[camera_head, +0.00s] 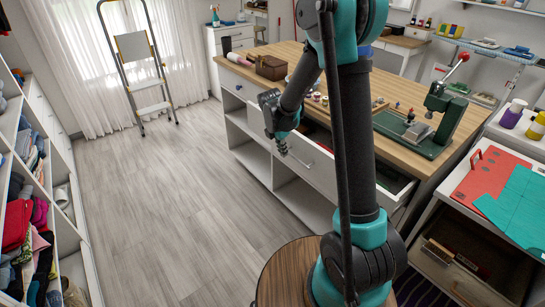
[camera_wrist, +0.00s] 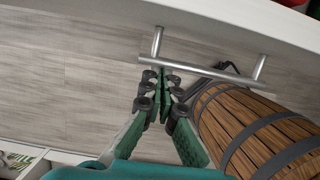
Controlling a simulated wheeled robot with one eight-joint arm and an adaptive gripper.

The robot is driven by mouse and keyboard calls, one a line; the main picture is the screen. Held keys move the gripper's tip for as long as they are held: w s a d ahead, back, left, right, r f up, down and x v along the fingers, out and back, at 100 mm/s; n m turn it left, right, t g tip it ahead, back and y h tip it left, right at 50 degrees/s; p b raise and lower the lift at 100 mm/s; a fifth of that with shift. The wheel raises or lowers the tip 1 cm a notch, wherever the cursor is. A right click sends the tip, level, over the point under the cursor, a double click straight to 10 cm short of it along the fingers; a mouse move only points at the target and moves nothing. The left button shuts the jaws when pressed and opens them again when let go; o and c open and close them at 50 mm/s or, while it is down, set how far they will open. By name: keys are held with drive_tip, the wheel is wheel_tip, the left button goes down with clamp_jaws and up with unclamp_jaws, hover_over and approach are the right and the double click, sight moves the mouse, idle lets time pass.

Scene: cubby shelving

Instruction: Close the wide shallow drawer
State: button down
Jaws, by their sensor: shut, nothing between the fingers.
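The wide shallow drawer (camera_head: 322,172) is a white drawer under the wooden workbench top. It stands pulled out, with part of its inside showing to the right of my arm. A grey bar handle (camera_wrist: 210,62) runs across its front in the wrist view, below the drawer's white edge (camera_wrist: 235,18). My gripper (camera_head: 283,150) is in front of the drawer front, close to the handle's left end. In the wrist view my gripper (camera_wrist: 161,82) has its green fingers together and empty, beside the handle and not around it. I cannot tell whether they touch. My arm hides the drawer's middle.
A white cabinet (camera_head: 450,285) with an open compartment is at the right. A green press (camera_head: 430,125) stands on the workbench. The floor (camera_head: 165,210) to the left is clear.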

drive_tip(key=w+d, duration=0.3)
drive_tip(key=d, duration=0.1)
drive_tip(key=w+d, duration=0.3)
drive_tip(key=d, duration=0.2)
drive_tip(key=w+d, duration=0.4)
drive_tip(key=shift+d, duration=0.3)
